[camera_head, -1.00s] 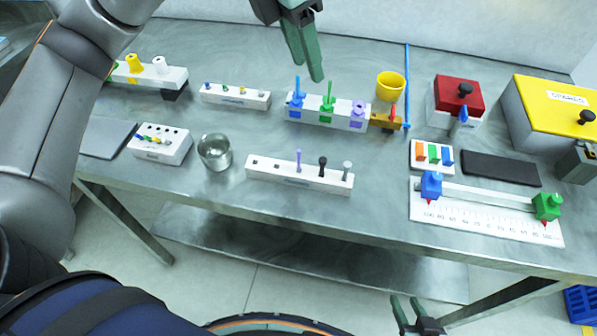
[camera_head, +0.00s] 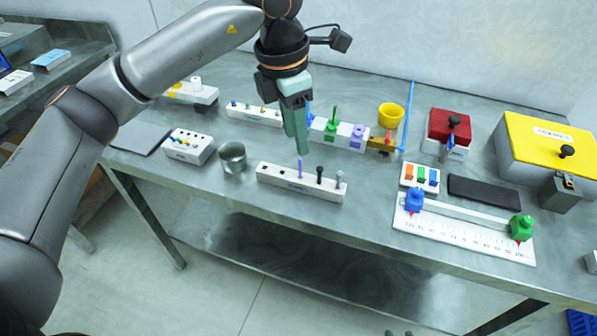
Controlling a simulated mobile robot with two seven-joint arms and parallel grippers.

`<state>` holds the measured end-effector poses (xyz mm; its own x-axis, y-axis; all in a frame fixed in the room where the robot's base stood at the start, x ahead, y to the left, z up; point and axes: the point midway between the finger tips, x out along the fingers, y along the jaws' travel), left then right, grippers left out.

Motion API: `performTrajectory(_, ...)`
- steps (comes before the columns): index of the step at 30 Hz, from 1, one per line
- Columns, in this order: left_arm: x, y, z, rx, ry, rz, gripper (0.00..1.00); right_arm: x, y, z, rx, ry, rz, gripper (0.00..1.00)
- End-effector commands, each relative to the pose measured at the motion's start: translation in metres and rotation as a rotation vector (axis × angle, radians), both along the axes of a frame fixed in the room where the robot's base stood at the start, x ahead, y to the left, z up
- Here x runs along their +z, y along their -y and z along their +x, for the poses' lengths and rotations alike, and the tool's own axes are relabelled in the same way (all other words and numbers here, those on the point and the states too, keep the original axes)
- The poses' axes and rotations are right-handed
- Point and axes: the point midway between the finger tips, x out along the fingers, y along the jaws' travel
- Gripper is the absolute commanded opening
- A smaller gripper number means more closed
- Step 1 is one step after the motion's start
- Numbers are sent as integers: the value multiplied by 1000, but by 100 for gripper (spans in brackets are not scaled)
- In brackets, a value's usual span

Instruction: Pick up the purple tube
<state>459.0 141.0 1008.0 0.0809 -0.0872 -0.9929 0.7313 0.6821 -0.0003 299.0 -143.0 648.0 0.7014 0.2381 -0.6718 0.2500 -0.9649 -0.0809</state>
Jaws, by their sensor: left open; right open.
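The purple tube (camera_head: 300,168) is a thin upright stick in the white rack (camera_head: 275,180) at the front middle of the bench. A black-topped piece (camera_head: 319,173) and a grey-topped piece (camera_head: 339,180) stand to its right in the same rack. My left gripper (camera_head: 302,150) points down with its fingertips just above the purple tube's top; whether they touch cannot be told. It is open and holds nothing that I can see. My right gripper (camera_head: 397,333) barely shows at the bottom edge.
A metal cup (camera_head: 232,157) stands left of the rack. Behind are a white block with green and purple pieces (camera_head: 348,138) and a yellow cup (camera_head: 390,116). A ruled slide (camera_head: 460,235) with blue and green knobs lies to the right. The bench front edge is close to the rack.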

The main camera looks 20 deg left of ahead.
Motion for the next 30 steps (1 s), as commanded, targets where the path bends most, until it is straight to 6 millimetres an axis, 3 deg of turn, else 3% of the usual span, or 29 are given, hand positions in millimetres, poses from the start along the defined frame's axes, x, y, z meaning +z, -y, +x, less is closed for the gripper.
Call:
performTrajectory(4, -28, 2, 2, -1, -3, 0, 45, 0, -1, 1, 2, 0, 1, 42)
performTrajectory(14, -51, 3, 6, 2, 0, 0, 45, 2, -3, 1, 6, 0, 4, 42)
performTrajectory(22, -89, 4, 14, 1, -1, 0, 45, 4, -3, 2, 5, 7, 4, 42)
performTrajectory(30, -94, 4, 15, 0, 1, -1, 45, 4, -2, 2, 5, 7, 3, 42)
